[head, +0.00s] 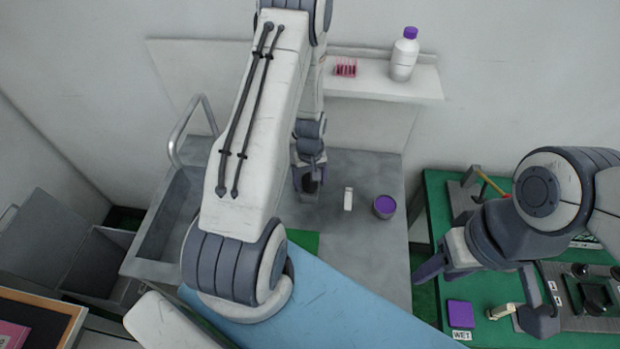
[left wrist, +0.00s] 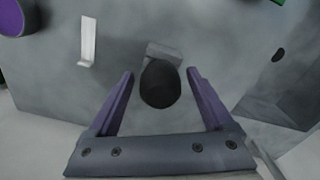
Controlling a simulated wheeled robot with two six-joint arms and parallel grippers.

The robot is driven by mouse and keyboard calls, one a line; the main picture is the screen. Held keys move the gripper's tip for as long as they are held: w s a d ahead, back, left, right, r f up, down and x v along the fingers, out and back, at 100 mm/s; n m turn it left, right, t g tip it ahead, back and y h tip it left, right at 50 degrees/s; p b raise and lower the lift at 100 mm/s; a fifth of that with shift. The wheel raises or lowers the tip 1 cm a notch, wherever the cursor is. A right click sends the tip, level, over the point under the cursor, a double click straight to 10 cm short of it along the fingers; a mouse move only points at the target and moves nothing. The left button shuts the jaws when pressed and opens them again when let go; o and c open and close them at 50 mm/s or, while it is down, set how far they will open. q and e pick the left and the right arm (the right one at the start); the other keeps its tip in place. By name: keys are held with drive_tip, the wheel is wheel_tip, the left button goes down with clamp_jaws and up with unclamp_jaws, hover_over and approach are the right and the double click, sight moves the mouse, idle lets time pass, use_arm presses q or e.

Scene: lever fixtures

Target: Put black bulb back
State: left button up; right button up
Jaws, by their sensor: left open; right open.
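A black rounded bulb (left wrist: 160,84) shows in the left wrist view, in front of a small grey block (left wrist: 164,52) on the grey counter. My left gripper (left wrist: 160,78) is open, with one purple finger on each side of the bulb and a visible gap to both. In the head view my left gripper (head: 308,182) points down over the grey counter, and the bulb is a dark patch that is hard to make out there. My right gripper (head: 485,292) is open above the green table at the right, with its fingers wide apart.
A white upright piece (head: 348,199) and a purple cup (head: 384,207) stand right of my left gripper. A sink basin (head: 170,225) is left. A shelf (head: 430,82) holds a bottle (head: 404,55). The green table (head: 433,195) carries a purple block (head: 460,313) and black fixtures (head: 592,295).

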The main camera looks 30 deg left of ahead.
use_arm(q)
drive_tip(key=shift+r, duration=0.55)
wheel_tip(320, 180, up, 10)
drive_tip(key=b, duration=0.3)
drive_tip(key=s+d+r+m, duration=0.3)
drive_tip(key=d+r+m, duration=0.15)
drive_tip(key=d, duration=0.45)
drive_tip(key=s+d+r+m, duration=0.4)
drive_tip(key=d+r, duration=0.2)
drive_tip(key=d, duration=0.3)
drive_tip(key=s+d+r+m, duration=0.1)
drive_tip(key=s+d+m, duration=0.2)
drive_tip(key=s, duration=0.3)
drive_tip(key=s+d+r+m+h, duration=0.1)
drive_tip(key=s+d+r+m, duration=0.1)
drive_tip(key=s+d+m, duration=0.2)
drive_tip(key=s+m, duration=0.1)
drive_tip(key=s, duration=0.2)
drive_tip(key=shift+r, duration=0.3)
drive_tip(key=shift+s+d+m, duration=0.1)
drive_tip(key=shift+m, duration=0.15)
